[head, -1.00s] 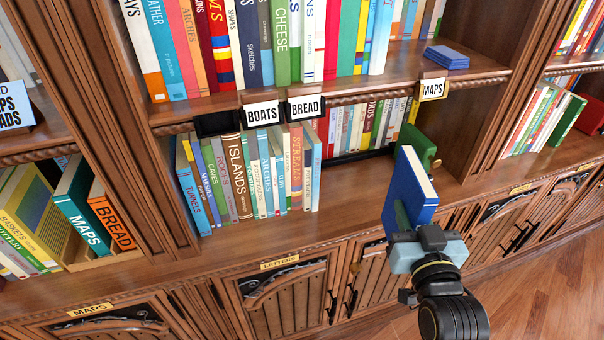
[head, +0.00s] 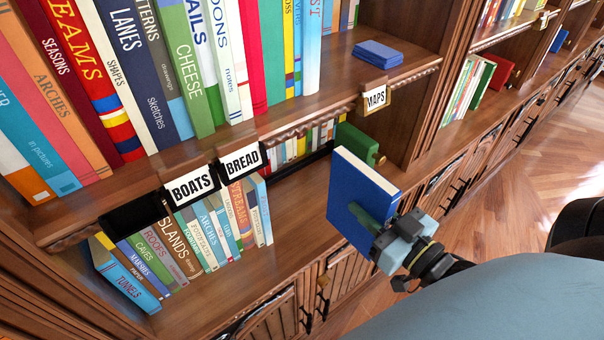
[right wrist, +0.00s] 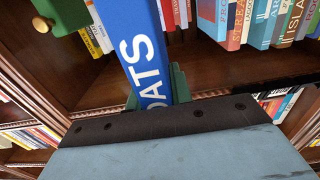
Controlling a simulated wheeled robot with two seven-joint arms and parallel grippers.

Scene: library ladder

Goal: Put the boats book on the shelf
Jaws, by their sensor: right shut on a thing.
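The boats book is blue with white pages (head: 352,197); its spine, with the white letters "OATS" showing, is in the right wrist view (right wrist: 146,50). My right gripper (head: 375,222) is shut on the book and holds it upright and a little tilted, in front of the lower shelf (head: 290,222). In the right wrist view the green fingers (right wrist: 155,88) sit on both sides of the spine. The BOATS label (head: 190,186) hangs on the shelf edge above a row of books, beside the BREAD label (head: 241,161). My left gripper is not in view.
A row of books (head: 190,245) fills the left of the lower shelf. A green object with a knob (head: 357,143) stands behind the held book. The shelf board between the row and the held book is clear. Blue books (head: 378,53) lie flat above, near the MAPS label (head: 375,97).

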